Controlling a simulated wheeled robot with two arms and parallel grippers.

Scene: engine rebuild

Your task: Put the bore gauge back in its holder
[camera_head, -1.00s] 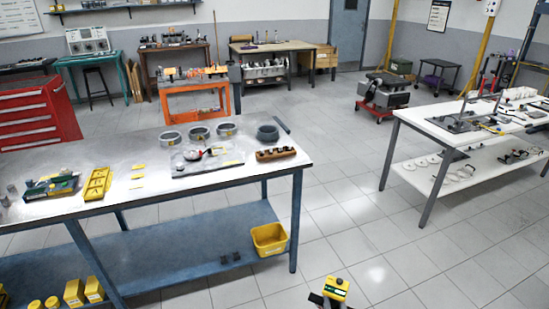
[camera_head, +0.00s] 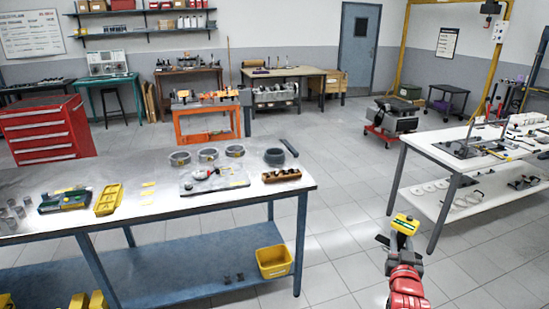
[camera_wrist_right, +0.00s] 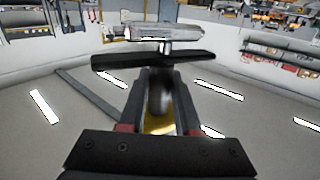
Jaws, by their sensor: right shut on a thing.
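My right gripper (camera_head: 404,236) is at the lower right of the head view, over the open floor between the two benches. It is shut on the bore gauge (camera_head: 405,223), whose yellow body with a green face shows at the fingertips. In the right wrist view the fingers close around a grey shaft, with a silver cylinder (camera_wrist_right: 175,31) lying crosswise at the far end. On the steel-topped bench (camera_head: 150,225) stand a brown block with dark pieces (camera_head: 281,175) and a green case (camera_head: 64,201). I cannot tell which is the holder. My left gripper is not in view.
A flat plate with a dial instrument (camera_head: 214,184), several grey rings and a yellow tray (camera_head: 108,200) are on the steel bench. A yellow bin (camera_head: 274,262) sits on its lower shelf. A white bench (camera_head: 425,149) stands at right. The floor between is clear.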

